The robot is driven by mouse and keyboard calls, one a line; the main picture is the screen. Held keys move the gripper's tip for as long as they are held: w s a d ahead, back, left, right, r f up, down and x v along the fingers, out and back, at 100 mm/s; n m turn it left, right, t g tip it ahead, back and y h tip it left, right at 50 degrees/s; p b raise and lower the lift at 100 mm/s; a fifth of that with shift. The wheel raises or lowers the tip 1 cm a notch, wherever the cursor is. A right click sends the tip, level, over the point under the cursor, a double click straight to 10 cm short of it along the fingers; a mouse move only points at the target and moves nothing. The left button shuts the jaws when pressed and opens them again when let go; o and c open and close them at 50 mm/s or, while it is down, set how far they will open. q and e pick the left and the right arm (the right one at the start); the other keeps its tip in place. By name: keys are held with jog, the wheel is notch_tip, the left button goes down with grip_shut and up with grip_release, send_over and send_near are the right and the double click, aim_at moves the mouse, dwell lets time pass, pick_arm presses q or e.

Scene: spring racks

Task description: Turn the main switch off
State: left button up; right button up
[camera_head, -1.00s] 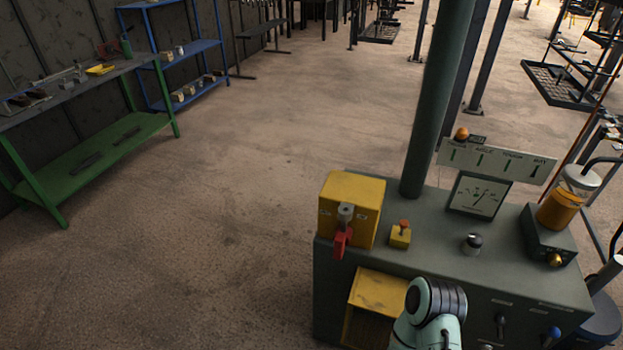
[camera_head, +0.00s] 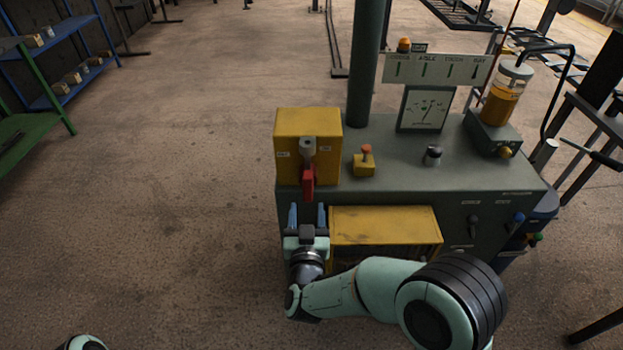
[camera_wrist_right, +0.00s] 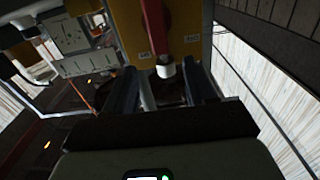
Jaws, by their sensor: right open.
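The main switch is a yellow box (camera_head: 293,133) on the left end of the grey machine top. Its red handle (camera_head: 308,182) hangs down from a grey hub on the box front. My right gripper (camera_head: 307,212) is open and empty, just below the handle, with its two blue fingers pointing up toward it. Labels flank the handle. Of my left arm, only a piece shows at the bottom left; its gripper is out of view.
The grey machine (camera_head: 400,172) also carries a small yellow box with an orange button (camera_head: 365,162), a black knob (camera_head: 432,155), a gauge (camera_head: 423,109) and an oil jar (camera_head: 505,95). A yellow bin (camera_head: 385,225) sits right of my gripper.

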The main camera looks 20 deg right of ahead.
aim_at(308, 176)
jog(key=x, duration=1.2)
jog(key=shift+w+d+f, duration=0.15)
jog(key=shift+w+d, duration=0.05)
jog(key=shift+w, duration=0.2)
